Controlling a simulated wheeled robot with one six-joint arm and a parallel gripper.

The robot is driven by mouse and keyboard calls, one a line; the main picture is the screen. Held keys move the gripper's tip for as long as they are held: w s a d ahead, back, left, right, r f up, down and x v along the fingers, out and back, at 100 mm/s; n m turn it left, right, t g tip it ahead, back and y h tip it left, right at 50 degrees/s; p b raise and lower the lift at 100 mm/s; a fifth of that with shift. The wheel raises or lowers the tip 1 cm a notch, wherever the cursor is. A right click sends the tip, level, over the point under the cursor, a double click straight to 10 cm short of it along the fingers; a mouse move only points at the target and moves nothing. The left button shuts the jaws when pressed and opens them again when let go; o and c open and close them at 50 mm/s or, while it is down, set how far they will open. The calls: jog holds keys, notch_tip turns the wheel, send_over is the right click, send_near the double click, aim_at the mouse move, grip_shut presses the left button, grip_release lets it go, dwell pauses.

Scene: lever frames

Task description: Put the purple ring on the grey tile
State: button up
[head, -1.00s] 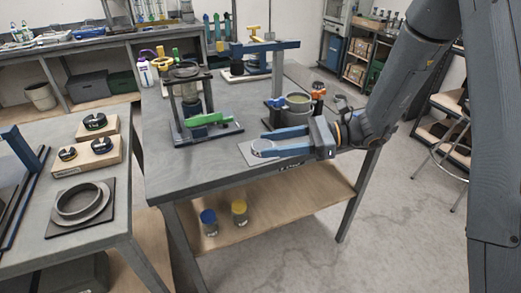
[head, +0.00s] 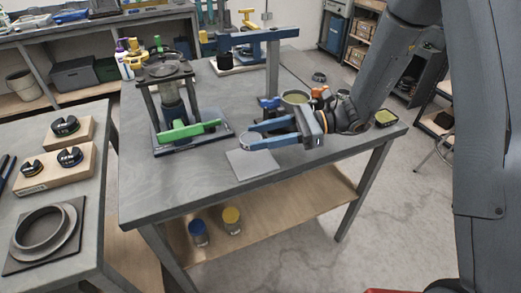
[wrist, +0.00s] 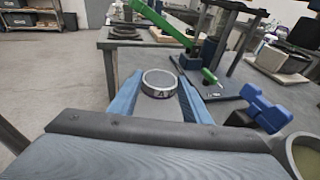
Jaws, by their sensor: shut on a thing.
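The ring (wrist: 159,83) is a short pale grey band with dark purplish marks on its front in the wrist view. It sits between the two blue fingers of my gripper (wrist: 159,88), which is shut on it. In the head view my gripper (head: 254,137) is over the middle table, its fingers pointing left; the ring is hard to make out there. The grey tile (head: 252,165) is a flat light square near the table's front edge, bare on top. My gripper appears above it and slightly behind. The gap between ring and tile is hard to judge.
A stand with a green lever (head: 188,131) is left of my gripper. Jars, one with a blue lid (head: 197,226), sit on the lower shelf. The tabletop left of the tile is clear.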

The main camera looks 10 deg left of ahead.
aim_at(262, 159)
jog(key=shift+f+p, duration=0.45)
jog(key=shift+f, duration=2.4)
jog(key=o, duration=1.2)
jog(key=shift+f, duration=0.15)
jog(key=shift+o, duration=0.2)
